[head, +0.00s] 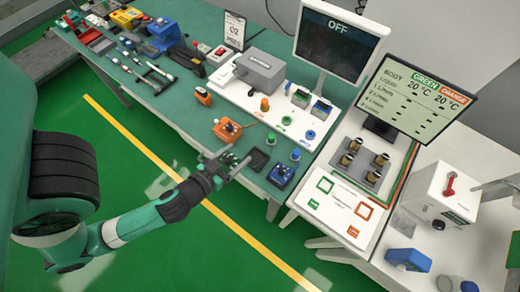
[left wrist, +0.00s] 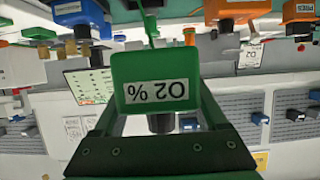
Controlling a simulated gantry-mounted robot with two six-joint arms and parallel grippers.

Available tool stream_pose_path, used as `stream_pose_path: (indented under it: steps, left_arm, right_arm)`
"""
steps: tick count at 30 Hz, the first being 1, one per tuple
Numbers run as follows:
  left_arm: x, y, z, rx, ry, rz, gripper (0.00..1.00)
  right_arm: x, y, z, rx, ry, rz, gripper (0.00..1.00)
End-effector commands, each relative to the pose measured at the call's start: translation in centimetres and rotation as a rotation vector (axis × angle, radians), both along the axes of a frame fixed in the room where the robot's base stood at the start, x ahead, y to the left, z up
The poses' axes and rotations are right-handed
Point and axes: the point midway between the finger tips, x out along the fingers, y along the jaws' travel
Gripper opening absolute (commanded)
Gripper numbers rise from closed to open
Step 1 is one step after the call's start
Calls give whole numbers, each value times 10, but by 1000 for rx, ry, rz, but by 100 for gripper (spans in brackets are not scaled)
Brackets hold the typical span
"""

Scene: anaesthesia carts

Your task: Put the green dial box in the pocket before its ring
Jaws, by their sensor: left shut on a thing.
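My left gripper (head: 229,162) is shut on the green dial box (left wrist: 152,70), above the front of the teal table. In the left wrist view the box sits between the fingers, its "O2 %" label upside down. In the head view the fingers partly hide the box (head: 228,158). A dark, empty square pocket (head: 257,160) lies just right of the gripper, between an orange box (head: 228,129) and a blue box (head: 282,175). The green ring (head: 287,120) is on the white panel behind that pocket. The box is apart from the pocket. My right gripper is not in view.
An orange ring (head: 265,104) and a blue ring (head: 310,135) flank the green one. A grey box (head: 260,70) is behind. Tools crowd the table's left. Open floor lies in front.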

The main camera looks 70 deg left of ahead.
Motion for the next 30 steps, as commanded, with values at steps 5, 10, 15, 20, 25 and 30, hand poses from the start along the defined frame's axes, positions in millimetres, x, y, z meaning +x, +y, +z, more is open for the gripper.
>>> stream_pose_path:
  steps: [5,10,15,20,25,30]
  left_arm:
    - [46,23,-16,2,-11,4,0]
    - [75,36,-56,2,-6,-1,0]
    - [90,43,-74,4,-5,-1,0]
    - [92,43,-75,4,-5,-1,0]
    - [96,45,-98,2,-2,-1,0]
    - [96,45,-113,2,-5,-2,0]
  right_arm:
    - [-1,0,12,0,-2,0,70]
    - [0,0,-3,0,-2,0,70]
    - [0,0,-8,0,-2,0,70]
    - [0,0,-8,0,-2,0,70]
    - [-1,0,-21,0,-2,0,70]
    - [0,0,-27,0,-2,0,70]
